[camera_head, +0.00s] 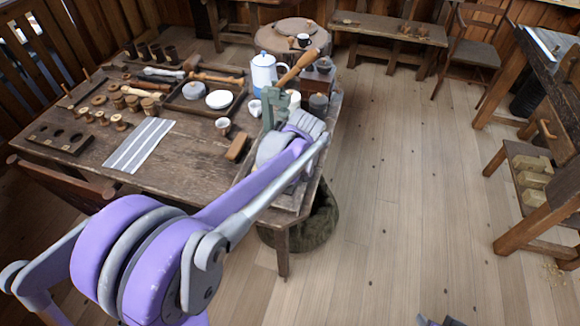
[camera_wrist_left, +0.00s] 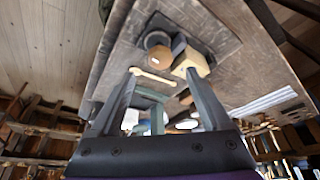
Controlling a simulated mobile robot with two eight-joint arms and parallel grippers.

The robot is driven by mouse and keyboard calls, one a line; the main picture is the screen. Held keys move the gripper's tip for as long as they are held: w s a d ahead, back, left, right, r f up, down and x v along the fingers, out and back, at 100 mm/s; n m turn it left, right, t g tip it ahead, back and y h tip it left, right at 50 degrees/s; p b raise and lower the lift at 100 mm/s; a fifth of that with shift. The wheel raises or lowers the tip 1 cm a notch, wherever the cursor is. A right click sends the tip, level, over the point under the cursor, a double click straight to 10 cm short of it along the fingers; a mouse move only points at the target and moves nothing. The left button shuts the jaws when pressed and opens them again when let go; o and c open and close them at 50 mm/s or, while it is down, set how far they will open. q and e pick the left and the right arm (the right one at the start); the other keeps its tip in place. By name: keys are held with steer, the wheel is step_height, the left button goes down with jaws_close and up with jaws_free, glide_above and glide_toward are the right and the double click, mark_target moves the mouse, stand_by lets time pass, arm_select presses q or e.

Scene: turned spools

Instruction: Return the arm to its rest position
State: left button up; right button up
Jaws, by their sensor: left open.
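My left arm crosses the front of the wooden table (camera_head: 185,180) in the head view. Its wrist is over the table's right end, and my left gripper (camera_head: 277,104) is partly hidden there. In the left wrist view my left gripper (camera_wrist_left: 161,74) has two dark fingers spread apart. I see nothing clamped between them; a block and a round wooden-topped thing show beyond the tips. Several turned wooden spools (camera_head: 120,122) stand at the table's left, well away from the gripper. A dark rack with holes (camera_head: 62,138) lies in front of them.
The floor (camera_head: 400,180) to the right is open.

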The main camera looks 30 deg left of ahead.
arm_select(q)
steer(key=shift+v, duration=0.75)
steer(key=shift+a, duration=0.1)
steer(key=s+d+m+t+h, duration=0.1)
steer(key=s+d+m, duration=0.4)
steer(key=s, duration=0.6)
steer(key=s+d+f+m+t+h, duration=0.1)
steer(key=s+d+m, duration=0.4)
steer(key=s, duration=0.6)
steer(key=shift+d+f+t+h, duration=0.35)
steer(key=shift+d+h, duration=0.45)
steer(key=shift+d, duration=0.15)
steer(key=shift+c, duration=0.3)
